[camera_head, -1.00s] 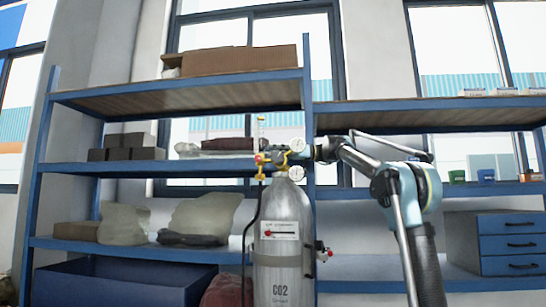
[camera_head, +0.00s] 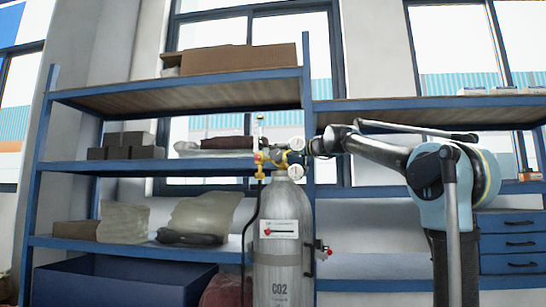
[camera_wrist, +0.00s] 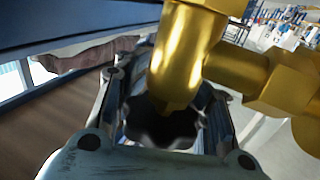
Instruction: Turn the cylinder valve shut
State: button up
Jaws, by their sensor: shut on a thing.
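The grey CO2 cylinder (camera_head: 283,245) stands upright in front of the shelving, with brass valve fittings (camera_head: 263,157) and round white gauges on top. My gripper (camera_head: 297,157) reaches in from the right at valve height, small and partly hidden among the fittings. In the wrist view, the dark scalloped valve handwheel (camera_wrist: 160,130) sits between the two fingers of my gripper (camera_wrist: 166,115), just below a brass elbow (camera_wrist: 185,55). The fingers are shut on the handwheel. The elbow hides part of the wheel, so its turn angle cannot be told.
Blue shelving (camera_head: 110,165) holds boxes and bags behind the cylinder. A black hose (camera_head: 246,235) hangs at its left side. Blue drawers (camera_head: 510,245) stand on the right, partly behind my arm.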

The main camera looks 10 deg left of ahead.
jog(key=shift+w+d+m+t+h, duration=0.15)
jog(key=shift+m+t+h, duration=0.2)
jog(key=shift+t, duration=0.25)
jog(key=o, duration=0.9)
jog(key=shift+o, duration=0.2)
jog(key=v, duration=1.2)
jog(key=shift+o, duration=0.2)
jog(key=shift+f, duration=0.15)
